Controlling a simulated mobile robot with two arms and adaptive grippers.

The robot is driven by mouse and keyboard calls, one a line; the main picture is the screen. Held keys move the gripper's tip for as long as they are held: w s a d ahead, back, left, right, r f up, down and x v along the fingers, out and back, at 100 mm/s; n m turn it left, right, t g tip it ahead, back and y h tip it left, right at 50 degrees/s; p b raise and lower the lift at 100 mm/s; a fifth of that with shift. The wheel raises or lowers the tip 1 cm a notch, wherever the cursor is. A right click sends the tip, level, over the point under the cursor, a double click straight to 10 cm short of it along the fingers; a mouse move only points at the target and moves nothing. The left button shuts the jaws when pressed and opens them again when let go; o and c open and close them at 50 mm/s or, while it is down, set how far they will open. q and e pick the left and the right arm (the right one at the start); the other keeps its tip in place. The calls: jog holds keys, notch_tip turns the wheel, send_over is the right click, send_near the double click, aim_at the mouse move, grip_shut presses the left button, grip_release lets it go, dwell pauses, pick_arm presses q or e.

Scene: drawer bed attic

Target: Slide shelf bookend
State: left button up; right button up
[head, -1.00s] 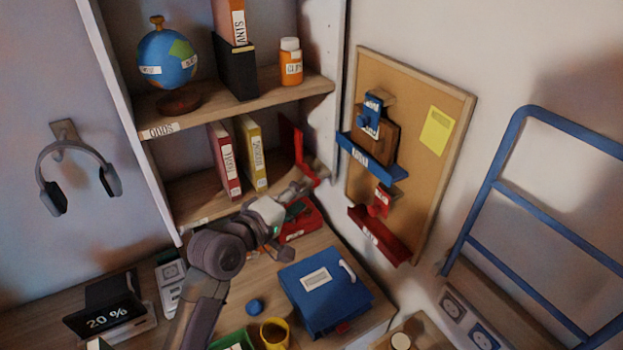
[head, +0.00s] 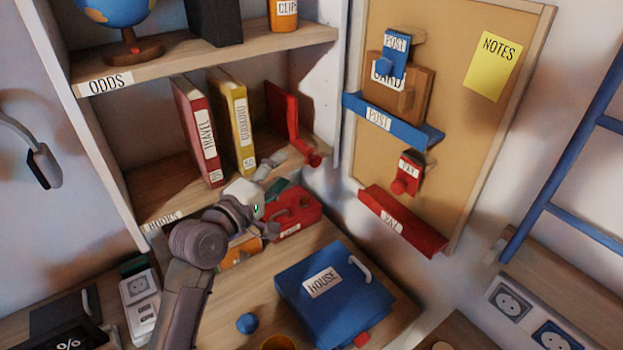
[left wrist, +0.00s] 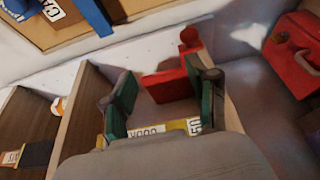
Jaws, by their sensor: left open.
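The red bookend (head: 282,112) stands on the lower shelf, to the right of the yellow book (head: 236,125) and the red book (head: 198,135), with a gap between it and the yellow book. Its round red knob (head: 314,160) is at the shelf's front edge. My left gripper (head: 275,177) is open in front of the shelf's edge, left of the knob. In the left wrist view its green-padded fingers (left wrist: 162,98) are spread, with the red bookend (left wrist: 168,85) showing beyond and between them. Nothing is held. My right gripper is not in view.
Below the shelf, the desk holds a red box (head: 296,212), a blue HOUSE box (head: 335,285), a small blue ball (head: 247,323) and a socket strip (head: 140,300). A corkboard (head: 480,140) with blue and red ledges hangs on the right wall.

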pick_arm(q)
jog(key=b, duration=0.4)
send_near(312, 165)
jog(key=v, duration=0.2)
jog(key=p+x, duration=0.1)
jog(key=x, duration=1.2)
jog(key=shift+w+d, duration=0.2)
jog(key=shift+d, duration=0.05)
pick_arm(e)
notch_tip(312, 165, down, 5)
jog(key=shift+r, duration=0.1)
pick_arm(q)
grip_shut()
